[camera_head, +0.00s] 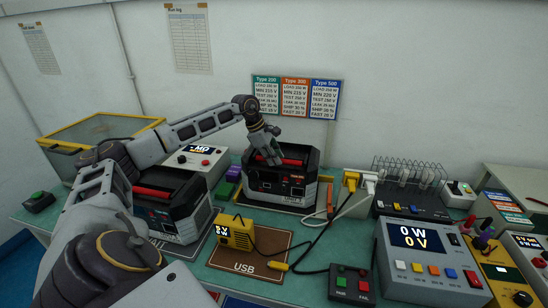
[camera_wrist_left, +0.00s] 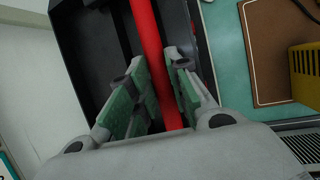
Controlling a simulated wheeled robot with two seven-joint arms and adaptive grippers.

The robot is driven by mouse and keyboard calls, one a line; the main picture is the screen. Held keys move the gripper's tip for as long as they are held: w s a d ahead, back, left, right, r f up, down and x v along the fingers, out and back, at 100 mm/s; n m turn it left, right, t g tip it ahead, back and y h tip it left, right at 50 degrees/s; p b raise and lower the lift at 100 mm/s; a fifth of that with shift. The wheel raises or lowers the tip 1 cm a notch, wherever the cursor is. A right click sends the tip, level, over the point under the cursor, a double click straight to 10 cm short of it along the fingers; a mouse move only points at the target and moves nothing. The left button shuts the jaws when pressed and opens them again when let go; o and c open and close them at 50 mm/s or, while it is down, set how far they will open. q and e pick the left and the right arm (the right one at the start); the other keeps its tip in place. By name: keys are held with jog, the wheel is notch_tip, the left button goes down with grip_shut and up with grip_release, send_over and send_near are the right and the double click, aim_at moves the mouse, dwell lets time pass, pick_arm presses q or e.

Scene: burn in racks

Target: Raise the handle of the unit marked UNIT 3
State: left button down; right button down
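A black unit (camera_head: 281,183) with a red handle (camera_head: 291,161) across its top stands at the back middle of the bench. The label below it is too small to read. My left gripper (camera_head: 268,158) is down at this handle. In the left wrist view the gripper's green-padded fingers (camera_wrist_left: 158,80) lie on either side of the red handle (camera_wrist_left: 148,35), close to it. I cannot tell whether they press on it. The handle looks low over the top. A second black unit (camera_head: 168,212) with a red handle stands nearer, partly behind my arm. My right gripper is not in view.
A power meter box (camera_head: 425,262), a red-green button box (camera_head: 351,284) and cables crowd the right.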

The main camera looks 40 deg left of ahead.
pick_arm(q)
jog(key=c, duration=1.9)
grip_release()
jog(key=shift+c, duration=1.1)
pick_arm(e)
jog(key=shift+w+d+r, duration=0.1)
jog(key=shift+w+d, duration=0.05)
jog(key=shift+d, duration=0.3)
pick_arm(q)
jog(key=shift+r, duration=0.15)
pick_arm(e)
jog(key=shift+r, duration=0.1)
